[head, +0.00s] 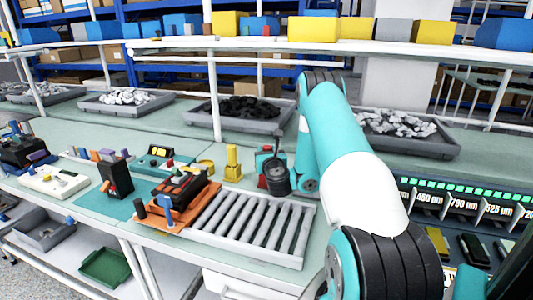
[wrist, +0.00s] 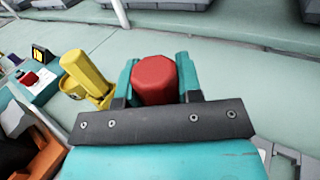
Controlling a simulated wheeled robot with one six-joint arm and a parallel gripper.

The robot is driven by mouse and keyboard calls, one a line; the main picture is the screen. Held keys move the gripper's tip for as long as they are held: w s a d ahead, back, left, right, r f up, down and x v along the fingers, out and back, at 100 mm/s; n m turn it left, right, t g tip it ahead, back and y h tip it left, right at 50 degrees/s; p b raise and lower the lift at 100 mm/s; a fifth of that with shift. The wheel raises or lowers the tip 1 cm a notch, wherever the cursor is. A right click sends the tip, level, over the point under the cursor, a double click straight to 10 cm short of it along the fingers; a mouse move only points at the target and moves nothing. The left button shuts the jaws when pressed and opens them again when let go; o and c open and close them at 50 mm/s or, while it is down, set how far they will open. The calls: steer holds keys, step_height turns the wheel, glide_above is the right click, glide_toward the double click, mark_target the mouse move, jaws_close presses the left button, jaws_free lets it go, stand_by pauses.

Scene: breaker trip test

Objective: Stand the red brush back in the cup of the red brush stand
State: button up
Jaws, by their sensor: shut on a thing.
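In the wrist view, a red faceted block-like end, which I take for the red brush (wrist: 154,80), sits between the teal fingers of my gripper (wrist: 156,86). The gripper is shut on it. Its lower part is hidden behind the gripper's dark plate.
A roller tray (head: 304,250) lies in front, with an orange plate (head: 172,220) bearing a dark breaker.

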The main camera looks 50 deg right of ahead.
steer(key=shift+f+b, duration=0.8)
steer(key=shift+f, duration=0.1)
steer(key=o, duration=1.1)
steer(key=shift+s, duration=0.1)
